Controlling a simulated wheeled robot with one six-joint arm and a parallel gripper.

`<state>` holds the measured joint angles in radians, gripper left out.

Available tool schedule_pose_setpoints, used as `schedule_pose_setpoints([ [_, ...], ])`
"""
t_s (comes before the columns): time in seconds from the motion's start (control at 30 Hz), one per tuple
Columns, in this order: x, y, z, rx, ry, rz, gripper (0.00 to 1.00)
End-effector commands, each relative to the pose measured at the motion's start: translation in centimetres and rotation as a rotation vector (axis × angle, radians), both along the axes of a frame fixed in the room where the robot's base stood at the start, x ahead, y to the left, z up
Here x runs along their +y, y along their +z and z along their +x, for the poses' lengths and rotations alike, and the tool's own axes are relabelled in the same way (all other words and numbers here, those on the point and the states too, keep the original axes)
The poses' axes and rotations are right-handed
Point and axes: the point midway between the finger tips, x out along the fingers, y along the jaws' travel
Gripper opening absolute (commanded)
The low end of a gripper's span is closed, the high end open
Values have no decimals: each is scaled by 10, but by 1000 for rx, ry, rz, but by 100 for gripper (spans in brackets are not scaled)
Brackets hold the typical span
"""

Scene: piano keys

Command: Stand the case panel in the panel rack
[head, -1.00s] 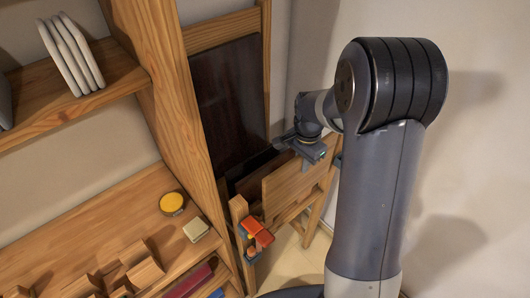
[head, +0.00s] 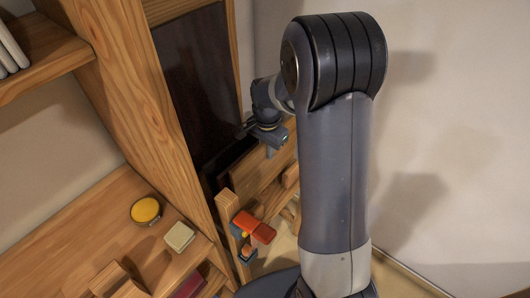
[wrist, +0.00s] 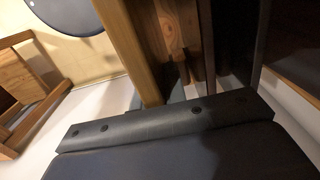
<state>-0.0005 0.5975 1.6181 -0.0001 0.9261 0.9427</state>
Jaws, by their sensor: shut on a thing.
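The dark, glossy case panel (head: 195,85) stands nearly upright between pale wooden posts in the head view. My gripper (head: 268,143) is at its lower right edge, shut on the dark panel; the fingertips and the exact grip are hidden. The wooden rack frame (head: 232,45) shows a post right of the panel and a rail above it. I cannot tell whether the panel's foot sits in a slot. In the wrist view, a dark bolted bar (wrist: 150,122) crosses the foreground, with wooden uprights (wrist: 140,50) beyond it.
A thick wooden upright (head: 135,90) stands left of the panel. An orange-red clamp-like tool (head: 253,228) is on a wooden post below my gripper. A yellow round tin (head: 145,210) and a pale block (head: 179,237) lie on the bench. Open wall lies to the right.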

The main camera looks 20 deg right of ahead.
Motion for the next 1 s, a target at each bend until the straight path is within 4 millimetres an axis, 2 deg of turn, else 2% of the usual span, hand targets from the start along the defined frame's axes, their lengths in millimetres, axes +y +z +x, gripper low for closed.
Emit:
schedule_pose_setpoints([
  [0.27,0,-12,0,-1,0,0,0],
  [0.73,0,-60,0,-1,0,1,0],
  [1.0,0,-68,1,-2,0,0,0],
])
